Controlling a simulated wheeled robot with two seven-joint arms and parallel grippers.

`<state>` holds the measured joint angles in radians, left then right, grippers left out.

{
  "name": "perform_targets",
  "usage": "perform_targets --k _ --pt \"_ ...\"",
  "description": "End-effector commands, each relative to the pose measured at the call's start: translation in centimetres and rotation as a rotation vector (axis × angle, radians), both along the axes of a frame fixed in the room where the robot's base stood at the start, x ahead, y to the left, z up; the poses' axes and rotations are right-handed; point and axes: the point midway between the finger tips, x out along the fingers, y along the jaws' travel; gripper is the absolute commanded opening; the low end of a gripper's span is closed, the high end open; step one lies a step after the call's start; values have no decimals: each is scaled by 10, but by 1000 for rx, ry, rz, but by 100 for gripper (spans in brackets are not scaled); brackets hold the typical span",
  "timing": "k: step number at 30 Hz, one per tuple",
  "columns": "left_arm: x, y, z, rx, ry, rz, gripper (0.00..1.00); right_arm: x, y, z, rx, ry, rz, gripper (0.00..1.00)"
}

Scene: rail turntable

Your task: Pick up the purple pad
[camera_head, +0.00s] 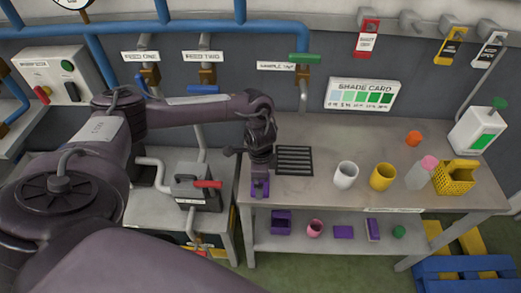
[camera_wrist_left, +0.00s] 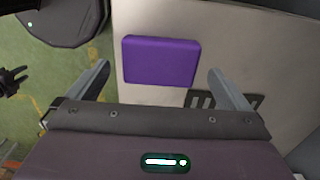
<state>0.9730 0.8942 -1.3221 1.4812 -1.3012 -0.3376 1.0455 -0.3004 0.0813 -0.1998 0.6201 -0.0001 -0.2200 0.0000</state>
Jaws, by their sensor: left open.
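The purple pad (camera_wrist_left: 161,61) is a flat rounded block on the grey worktop, near its edge. In the left wrist view it lies between and beyond my open fingers, apart from both. My left gripper (camera_head: 260,178) points down over the left end of the worktop in the head view. The pad (camera_head: 260,188) shows there only in part, under the fingers. A small dark jointed shape at the left edge of the left wrist view may be my right gripper; it is too small to tell its state.
A black grille (camera_head: 294,160) lies right of the pad. A white cup (camera_head: 345,175), a yellow cup (camera_head: 382,177), a bottle (camera_head: 421,173) and a yellow basket (camera_head: 455,178) stand farther right. The lower shelf holds a purple box (camera_head: 281,222) and other purple pieces. A valve box (camera_head: 195,187) stands left.

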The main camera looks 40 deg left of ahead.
Motion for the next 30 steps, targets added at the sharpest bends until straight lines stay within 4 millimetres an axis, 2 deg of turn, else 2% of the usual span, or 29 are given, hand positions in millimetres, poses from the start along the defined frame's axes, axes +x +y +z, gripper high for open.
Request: perform_targets --k 1,6,13,23,30 --pt "-1 0 -5 1 4 0 100 0 0 7 0 0 0 36" --pt "0 0 -23 -1 1 -2 100 0 0 9 0 0 0 36" --pt "1 0 -25 0 -1 -1 100 0 0 8 0 0 0 36" --pt "0 0 -25 0 -1 -1 59 0 0 8 1 0 0 36" --pt "1 0 -24 0 -1 -1 59 0 1 8 2 0 0 36"
